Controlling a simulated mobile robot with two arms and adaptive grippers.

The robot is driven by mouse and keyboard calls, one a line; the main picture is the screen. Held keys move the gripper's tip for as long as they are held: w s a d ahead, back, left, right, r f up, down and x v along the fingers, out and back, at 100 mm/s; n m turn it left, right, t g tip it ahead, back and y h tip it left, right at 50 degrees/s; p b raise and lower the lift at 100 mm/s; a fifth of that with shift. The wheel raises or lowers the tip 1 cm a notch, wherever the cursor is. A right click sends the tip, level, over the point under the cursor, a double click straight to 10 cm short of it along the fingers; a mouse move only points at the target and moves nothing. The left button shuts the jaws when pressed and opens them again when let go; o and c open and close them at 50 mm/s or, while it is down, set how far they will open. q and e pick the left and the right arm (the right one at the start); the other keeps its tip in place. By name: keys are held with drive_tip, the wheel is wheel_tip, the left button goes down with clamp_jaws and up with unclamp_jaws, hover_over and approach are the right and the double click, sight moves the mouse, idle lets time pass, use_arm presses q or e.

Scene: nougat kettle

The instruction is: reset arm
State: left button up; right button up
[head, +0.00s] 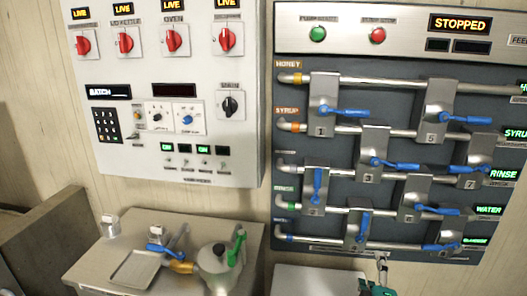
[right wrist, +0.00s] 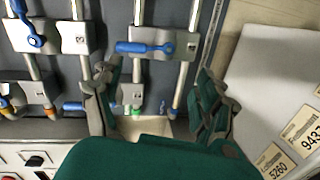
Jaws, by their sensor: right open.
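My right gripper (head: 380,272) shows at the bottom edge of the head view, just below the dark valve panel (head: 283,180). Only its tip and a bit of its green body are in the picture there. In the right wrist view the right gripper (right wrist: 157,95) has its two dark green fingers spread wide, with nothing held between them. Valves and pipes of the panel show beyond the fingers; I cannot tell the exact gap to them. My left gripper is in neither view.
Blue-handled valves (head: 343,112) sit on the panel's pipes, under a STOPPED display (head: 460,23). A white control box (head: 200,75) with red knobs hangs left. Below it, a counter (head: 90,270) holds a kettle (head: 217,268) and a tray (head: 132,268). Numbered labels (right wrist: 305,145) lie on a white surface.

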drive_tip(key=s+a+f+m+g+y, duration=0.2)
drive_tip(key=s+a+f+m+g, duration=0.2)
drive_tip(key=s, duration=0.6)
drive_tip(key=s+a+f+m+g+y, duration=0.1)
drive_tip(key=s+a+f+m+g, duration=0.3)
drive_tip(key=s, duration=0.5)
drive_tip(key=s+a+f+m+g+y, duration=0.25)
drive_tip(key=s+f+g, duration=0.2)
drive_tip(key=s, duration=0.55)
wheel_tip(320, 180, down, 28)
drive_tip(key=s, duration=0.3)
drive_tip(key=s+d+f+g, duration=0.2)
drive_tip(key=s+f, duration=1.3)
drive_tip(key=s, duration=0.1)
drive_tip(key=shift+d+h, duration=0.3)
drive_tip(key=shift+h, duration=0.05)
